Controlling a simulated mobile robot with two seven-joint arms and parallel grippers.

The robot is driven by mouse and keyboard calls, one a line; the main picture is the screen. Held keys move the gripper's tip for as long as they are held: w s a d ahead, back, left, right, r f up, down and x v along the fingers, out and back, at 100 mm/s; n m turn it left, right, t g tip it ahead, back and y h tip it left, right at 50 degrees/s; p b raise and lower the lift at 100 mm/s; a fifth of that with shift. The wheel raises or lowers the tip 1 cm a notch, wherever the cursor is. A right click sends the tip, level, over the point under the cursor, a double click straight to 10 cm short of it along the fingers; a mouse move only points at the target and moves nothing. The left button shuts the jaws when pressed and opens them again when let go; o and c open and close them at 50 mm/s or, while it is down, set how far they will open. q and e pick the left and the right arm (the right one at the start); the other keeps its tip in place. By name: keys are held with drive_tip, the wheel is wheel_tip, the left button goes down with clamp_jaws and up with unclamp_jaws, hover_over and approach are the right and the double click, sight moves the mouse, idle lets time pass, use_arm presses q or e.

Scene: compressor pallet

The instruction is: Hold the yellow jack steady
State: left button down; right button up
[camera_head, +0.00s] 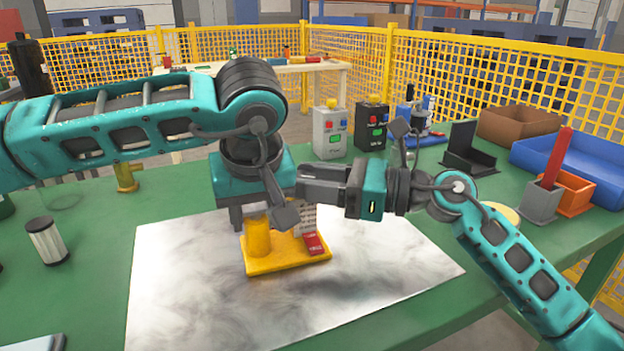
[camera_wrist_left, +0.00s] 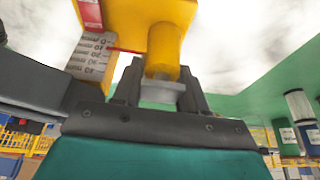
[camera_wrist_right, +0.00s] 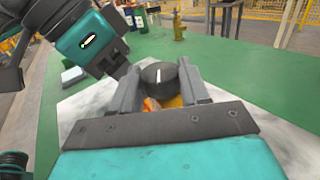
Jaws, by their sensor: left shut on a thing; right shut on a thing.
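The yellow jack (camera_head: 288,260) has a flat base on a grey metal sheet (camera_head: 190,300), an upright cylinder, a white scale block (camera_head: 308,216) and a red label. My left gripper (camera_head: 254,212) points down over the cylinder; in the left wrist view (camera_wrist_left: 162,90) its fingers are shut around the upper part. My right gripper comes in from the right, just above the jack, its tips partly hidden in the head view. In the right wrist view (camera_wrist_right: 160,90) it is shut on a black knob (camera_wrist_right: 158,75) with a white mark. The knob's link to the jack is hidden.
Grey (camera_head: 329,130) and black (camera_head: 371,125) button boxes stand behind. A black holder (camera_head: 470,155), orange bin, red bar and blue tray (camera_head: 575,165) are at the right. A white cylinder (camera_head: 46,240) stands left. The sheet's front half is clear.

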drive_tip(key=shift+f+m+t+h, duration=0.15)
drive_tip(key=shift+m+t+h, duration=0.35)
drive_tip(key=shift+t, duration=0.4)
drive_tip(key=shift+s+f+m+t+h, duration=0.1)
drive_tip(key=shift+m+t+h, duration=0.2)
drive_tip(key=shift+m+t, duration=0.35)
drive_tip(key=shift+s+a+m+t+h, duration=0.2)
drive_tip(key=shift+m+t+h, duration=0.2)
drive_tip(key=shift+t, duration=0.25)
drive_tip(key=shift+s+a+m+t+h, duration=0.15)
drive_tip(key=shift+m+t+h, duration=0.15)
drive_tip(key=shift+m+t, duration=0.25)
drive_tip(key=shift+s+a+r+m+t+h, duration=0.1)
drive_tip(key=shift+a+m+t+h, duration=0.05)
drive_tip(key=shift+m+t+h, duration=0.6)
drive_tip(key=shift+s+a+r+m+t+h, duration=0.1)
drive_tip(key=shift+m+t+h, duration=0.55)
drive_tip(key=shift+t+h, duration=0.2)
drive_tip(key=shift+d+m+t+h, duration=0.1)
drive_tip(key=shift+m+t+h, duration=0.2)
drive_tip(key=shift+h, duration=0.2)
drive_tip(key=o, duration=1.1)
drive_tip(key=shift+r, duration=0.1)
drive_tip(key=shift+c, duration=0.2)
